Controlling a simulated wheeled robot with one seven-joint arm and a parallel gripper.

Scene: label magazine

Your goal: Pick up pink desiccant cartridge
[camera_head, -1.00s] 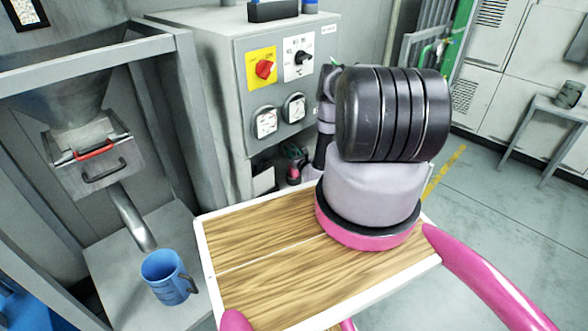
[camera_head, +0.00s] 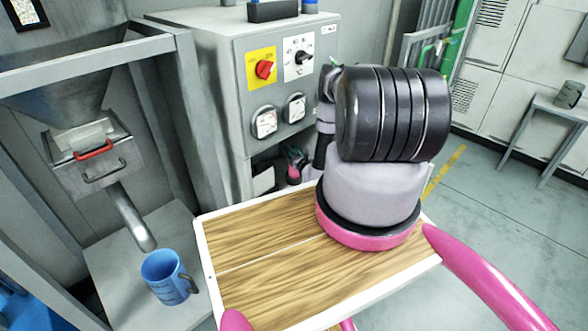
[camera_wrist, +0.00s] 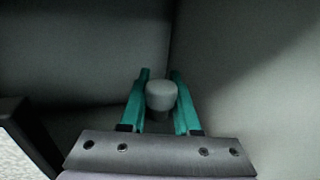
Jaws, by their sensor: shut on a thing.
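In the wrist view my gripper (camera_wrist: 160,76) has its two teal fingers on either side of a short, round-topped piece (camera_wrist: 161,95), and is shut on it. This piece looks pale grey in the dim light, and its lower part is hidden. In the head view a small pink thing, which I take to be the desiccant cartridge (camera_head: 293,172), shows in the dark recess under the control cabinet. My gripper's teal fingers (camera_head: 296,154) are right at it, partly hidden by my arm. I cannot tell whether the cartridge touches the recess floor.
The grey control cabinet (camera_head: 285,100) with knobs and gauges stands above the recess. Plain walls close in around the gripper in the wrist view. A hopper with a chute (camera_head: 132,218) and a blue mug (camera_head: 165,277) stand to the left. Open floor lies at right.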

